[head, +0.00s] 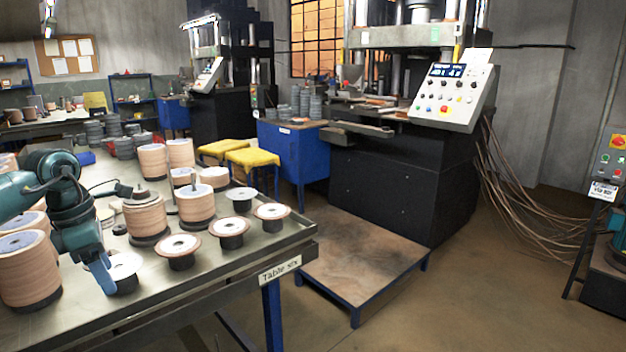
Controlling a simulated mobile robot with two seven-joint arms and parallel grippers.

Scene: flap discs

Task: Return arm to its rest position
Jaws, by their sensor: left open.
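My left gripper (110,235) is at the left, over the near part of the table. Its blue finger points down beside a small disc on a dark stand (125,268), partly hidden by it. The jaws are open, and I see nothing held between them. I cannot tell whether the finger touches the disc. Tan stacks of flap discs stand around it: one at the near left (30,272), one just right of the gripper (147,217) and one with an upright rod (195,205). My right gripper is out of view.
The metal table (215,262) carries several single discs on dark stands, such as one near its front edge (180,246). Beyond it are yellow stools (252,158), a blue cabinet (290,150), a low platform (365,250) and a black press (385,180). The floor at front right is clear.

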